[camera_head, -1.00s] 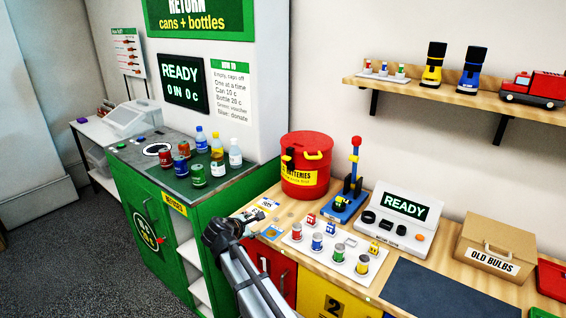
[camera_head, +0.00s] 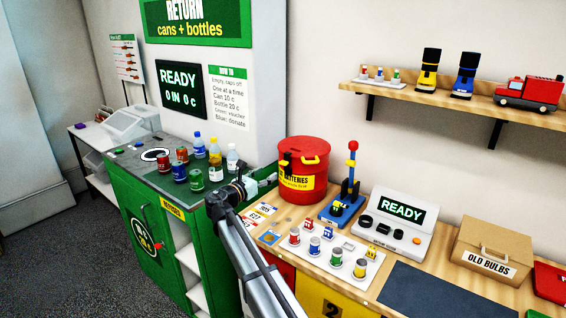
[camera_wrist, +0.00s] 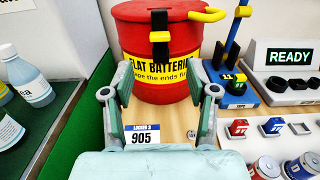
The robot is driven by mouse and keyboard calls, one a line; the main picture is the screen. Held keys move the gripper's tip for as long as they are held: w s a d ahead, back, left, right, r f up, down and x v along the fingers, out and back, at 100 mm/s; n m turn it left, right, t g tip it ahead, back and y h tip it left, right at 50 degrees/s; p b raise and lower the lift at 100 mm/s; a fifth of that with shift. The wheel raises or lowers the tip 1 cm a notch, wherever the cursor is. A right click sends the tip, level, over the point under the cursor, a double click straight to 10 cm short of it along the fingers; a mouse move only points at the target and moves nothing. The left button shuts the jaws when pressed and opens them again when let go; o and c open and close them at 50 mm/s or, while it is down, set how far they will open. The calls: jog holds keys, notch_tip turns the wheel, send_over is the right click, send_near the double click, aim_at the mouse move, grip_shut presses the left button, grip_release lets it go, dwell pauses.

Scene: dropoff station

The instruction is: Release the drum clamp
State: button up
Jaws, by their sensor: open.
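The red drum (camera_head: 316,168) stands on the wooden counter, with a yellow flat-batteries label on its front. In the wrist view the drum (camera_wrist: 185,52) is straight ahead. Its black clamp (camera_wrist: 159,22) runs down the front from the lid, with a yellow piece across its lower part. A yellow handle (camera_wrist: 204,14) sticks out at the lid to the right. My gripper (camera_wrist: 161,86) is open and empty, its fingers spread in front of the drum's lower body, below the clamp. In the head view my gripper (camera_head: 262,181) is left of the drum.
A blue stand with a red-topped post (camera_head: 350,175) is right of the drum. A white tray of small cans (camera_head: 330,250) lies in front. Bottles and cans stand on the green return machine (camera_head: 150,205) at left. A 905 card (camera_wrist: 146,138) lies below my gripper.

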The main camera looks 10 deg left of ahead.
aim_at(282, 164)
jog(key=p+x, duration=0.2)
jog(key=x, duration=0.9)
jog(key=shift+p, duration=0.3)
grip_shut()
